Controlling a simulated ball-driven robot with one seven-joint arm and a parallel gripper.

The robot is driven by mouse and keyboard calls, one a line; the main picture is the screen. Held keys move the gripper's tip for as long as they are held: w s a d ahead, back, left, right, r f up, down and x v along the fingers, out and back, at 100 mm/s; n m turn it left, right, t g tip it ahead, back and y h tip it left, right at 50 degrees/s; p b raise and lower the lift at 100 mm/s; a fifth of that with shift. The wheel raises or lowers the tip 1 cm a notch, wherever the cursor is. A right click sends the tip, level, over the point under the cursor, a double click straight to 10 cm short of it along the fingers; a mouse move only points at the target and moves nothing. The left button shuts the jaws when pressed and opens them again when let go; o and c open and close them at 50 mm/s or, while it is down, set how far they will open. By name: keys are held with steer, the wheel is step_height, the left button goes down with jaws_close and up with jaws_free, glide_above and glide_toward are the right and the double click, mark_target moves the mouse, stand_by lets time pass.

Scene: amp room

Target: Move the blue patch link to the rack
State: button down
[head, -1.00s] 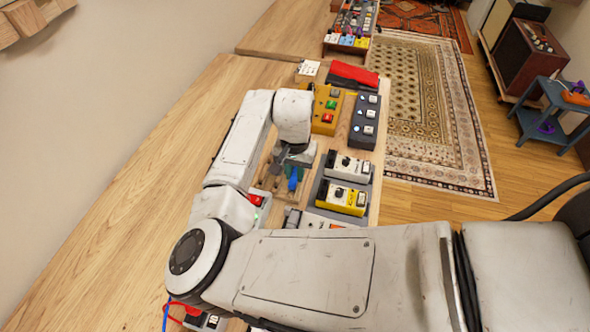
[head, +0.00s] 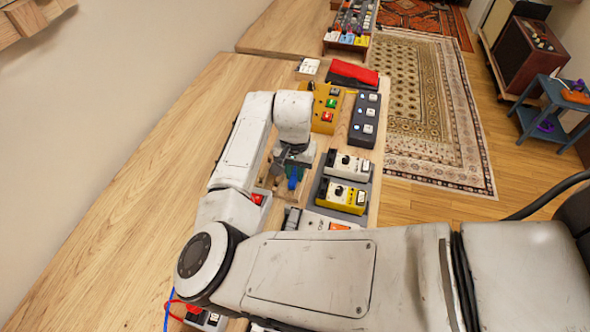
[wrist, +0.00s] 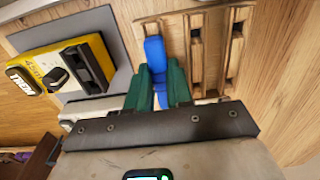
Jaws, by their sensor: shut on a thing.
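The blue patch link (wrist: 155,52) is held between the green fingers of my gripper (wrist: 158,88), which are shut on it. In the head view it shows as a small blue piece (head: 292,183) just under my gripper (head: 293,164). The wooden rack (wrist: 208,50), with upright slots, lies just beyond the fingertips in the wrist view. The link's far end overlaps the rack's left part there; I cannot tell if it touches or sits in a slot. In the head view my arm and gripper partly hide the rack (head: 268,181).
A cream pedal (head: 349,164) and a yellow pedal (head: 341,195) stand on a grey base right of my gripper. A yellow switch box (head: 326,108), a dark button box (head: 365,120) and a red cloth (head: 354,73) lie beyond. The bench's left side is clear.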

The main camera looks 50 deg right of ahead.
steer(key=c, duration=0.5)
jaws_free()
steer(key=shift+c, duration=0.2)
steer(key=shift+r, duration=0.15)
steer(key=shift+r+p, duration=3.35)
steer(key=shift+s, duration=0.1)
